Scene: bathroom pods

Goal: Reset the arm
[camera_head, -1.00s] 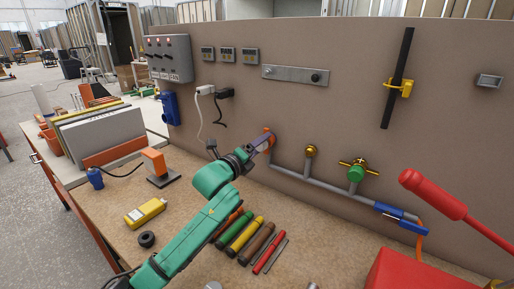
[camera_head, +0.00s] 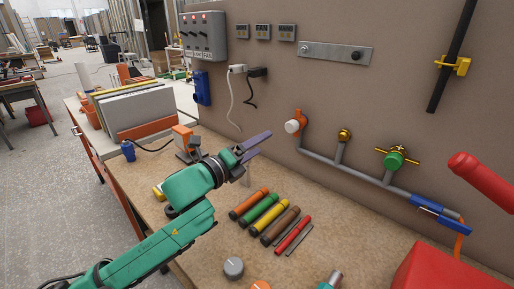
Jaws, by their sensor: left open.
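My left arm (camera_head: 170,228) is teal and reaches in from the lower left. Its gripper (camera_head: 266,142) is open and empty, with its purple-grey fingers pointing right toward the wall above the bench. My right gripper is not in view.
Coloured cylinders (camera_head: 263,210) lie on the workbench (camera_head: 205,243) right of my arm. An orange device (camera_head: 183,135) stands behind the arm. The grey pipe (camera_head: 345,168) with a green valve (camera_head: 394,160) runs along the wall. A red box (camera_head: 440,268) is at lower right.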

